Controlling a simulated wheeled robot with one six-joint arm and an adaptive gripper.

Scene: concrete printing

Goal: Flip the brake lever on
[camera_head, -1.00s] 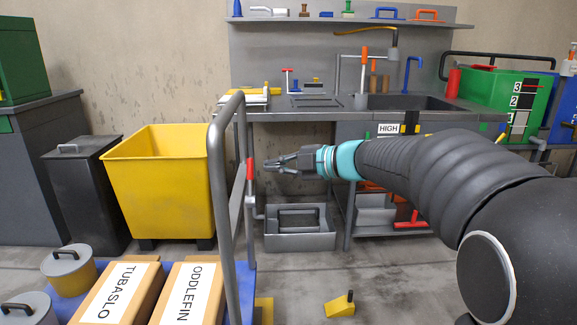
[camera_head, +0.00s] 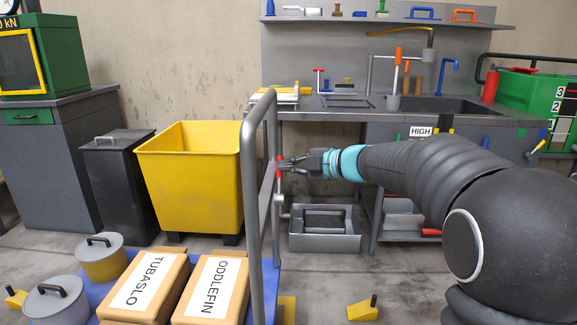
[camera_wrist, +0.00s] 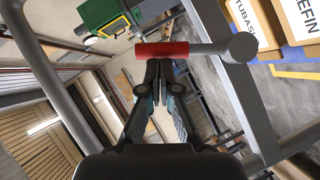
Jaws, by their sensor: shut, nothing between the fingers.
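The brake lever has a red grip (camera_head: 279,167) on a grey rod and stands upright beside the grey tube handle (camera_head: 250,190) of a blue trolley. The red grip also shows in the wrist view (camera_wrist: 160,50), joined to a grey rod at its right. My gripper (camera_head: 282,164) is shut and empty, with its fingertips right at the lever's right side in the head view. In the wrist view my gripper (camera_wrist: 158,66) has its closed tips just below the red grip. I cannot tell if they touch.
The trolley carries boxes labelled TUBASLO (camera_head: 145,285) and ODDLEFIN (camera_head: 212,288) and grey-lidded pots. A yellow bin (camera_head: 190,185) stands behind it. A sink bench (camera_head: 340,115) is at the back, with a grey crate (camera_head: 325,240) beneath. A yellow wedge (camera_head: 363,309) lies on the floor.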

